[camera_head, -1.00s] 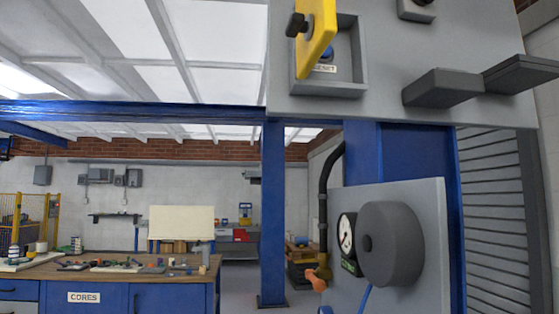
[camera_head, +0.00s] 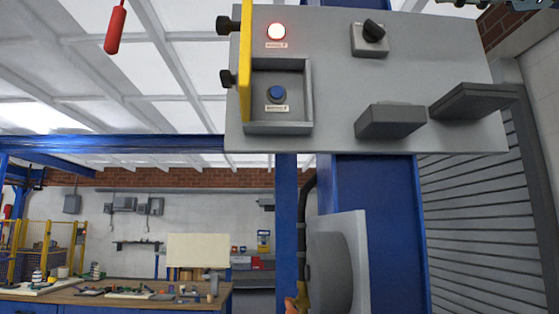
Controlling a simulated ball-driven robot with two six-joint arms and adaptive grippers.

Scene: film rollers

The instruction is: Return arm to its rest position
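A grey control panel (camera_head: 330,100) fills the upper middle of the head view. A blue button (camera_head: 277,94) sits in its recessed box. A yellow cover (camera_head: 246,60) stands edge-on at the box's left, swung open, so the button is uncovered. A red lamp (camera_head: 276,32) glows above the box, and a black rotary knob (camera_head: 373,32) is to its right. Small dark and metallic parts show at the top right edge; they may be my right gripper, but are too cut off to tell its state. My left gripper is not in view.
Two grey blocks (camera_head: 392,120) jut from the panel's lower right. A grey wheel (camera_head: 330,270) on a plate is below, beside a blue post (camera_head: 287,220). A red handle (camera_head: 115,30) hangs at upper left. A workbench (camera_head: 125,288) with small items stands far left.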

